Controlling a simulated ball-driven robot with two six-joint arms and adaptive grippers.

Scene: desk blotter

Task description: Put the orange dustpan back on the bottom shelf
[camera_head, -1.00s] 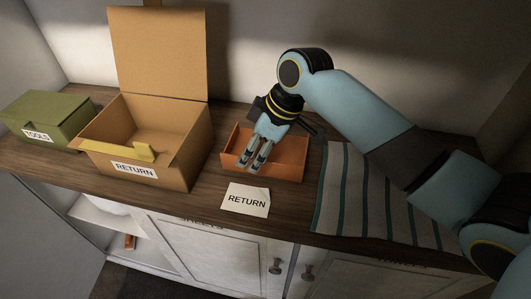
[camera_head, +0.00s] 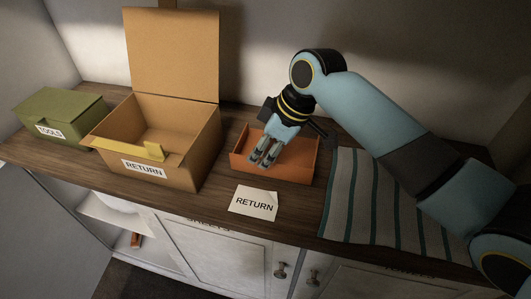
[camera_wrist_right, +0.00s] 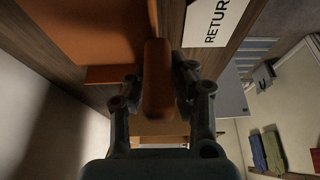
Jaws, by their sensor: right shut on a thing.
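The orange dustpan (camera_head: 299,165) is an open tray shape on the wooden counter, between the cardboard box and the striped cloth. My right gripper (camera_head: 261,161) reaches down over it. In the right wrist view, its fingers (camera_wrist_right: 160,95) are shut on an orange-brown handle-like part (camera_wrist_right: 158,75), with the wide orange pan (camera_wrist_right: 80,30) beyond at upper left. In the head view the fingers cover the gripped part. The lower cupboard (camera_head: 105,212) stands open at the left, showing a white shelf and a lower space. My left gripper is not in view.
A green TOOLS box (camera_head: 62,112) stands farther left. A RETURN card (camera_head: 255,212) lies in front of the dustpan. A striped cloth (camera_head: 355,215) is at right. A small orange-brown item (camera_head: 136,240) sits inside the cupboard.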

